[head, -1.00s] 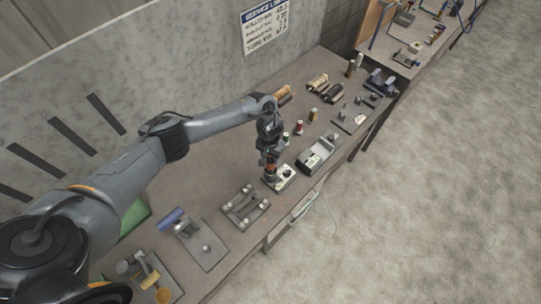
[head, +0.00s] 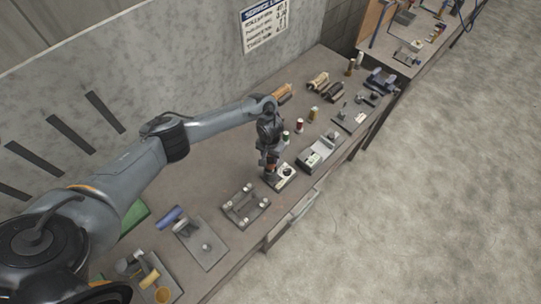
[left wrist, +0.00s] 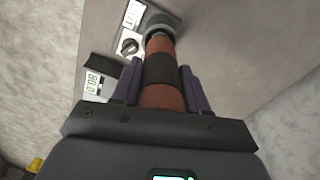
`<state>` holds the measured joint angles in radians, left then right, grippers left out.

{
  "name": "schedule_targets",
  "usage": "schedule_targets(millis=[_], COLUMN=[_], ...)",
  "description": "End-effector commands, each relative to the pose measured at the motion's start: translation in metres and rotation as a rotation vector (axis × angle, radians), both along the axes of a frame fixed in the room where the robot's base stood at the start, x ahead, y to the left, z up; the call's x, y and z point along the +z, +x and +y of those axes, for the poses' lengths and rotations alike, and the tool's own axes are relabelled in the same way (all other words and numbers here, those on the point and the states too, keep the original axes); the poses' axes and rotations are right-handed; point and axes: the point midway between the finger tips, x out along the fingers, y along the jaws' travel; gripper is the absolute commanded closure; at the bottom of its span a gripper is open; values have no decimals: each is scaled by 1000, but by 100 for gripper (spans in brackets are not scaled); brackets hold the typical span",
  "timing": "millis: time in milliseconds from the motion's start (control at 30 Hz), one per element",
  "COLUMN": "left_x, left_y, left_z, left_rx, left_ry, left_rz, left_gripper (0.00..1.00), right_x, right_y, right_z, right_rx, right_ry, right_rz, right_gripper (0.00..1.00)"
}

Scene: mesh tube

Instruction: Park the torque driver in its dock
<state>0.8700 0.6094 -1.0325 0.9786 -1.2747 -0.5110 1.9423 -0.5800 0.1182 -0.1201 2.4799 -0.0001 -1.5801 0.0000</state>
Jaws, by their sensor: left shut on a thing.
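The torque driver, with brown and black bands on its handle, is gripped by my left gripper (head: 270,161). In the left wrist view the driver (left wrist: 161,70) runs away from me between the two dark purple fingers of my left gripper (left wrist: 160,67). Its far end meets a grey round collar (left wrist: 158,20); I cannot tell whether this is the driver's head or part of the dock. In the head view the driver stands roughly upright over the left side of a small plate with a pale panel and dial (head: 286,172), which may be the dock. My right gripper is out of view.
A grey box with a pale panel (head: 314,158) stands to the right of the plate, and a four-post fixture (head: 245,206) stands to the left. Small spools (head: 299,126) stand behind. The bench's front edge is close.

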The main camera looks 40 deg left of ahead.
Motion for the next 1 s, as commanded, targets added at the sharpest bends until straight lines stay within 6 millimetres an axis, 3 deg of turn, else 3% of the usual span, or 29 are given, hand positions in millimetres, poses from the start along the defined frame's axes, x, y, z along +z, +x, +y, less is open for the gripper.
schedule_targets(millis=[1000], left_x=[-11], left_y=[1], left_z=[0], left_rx=[1], left_ry=[-1], left_rz=[-1], left_gripper=[100], right_x=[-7], right_y=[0], right_z=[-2], right_rx=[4], right_ry=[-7], right_rz=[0], right_gripper=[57])
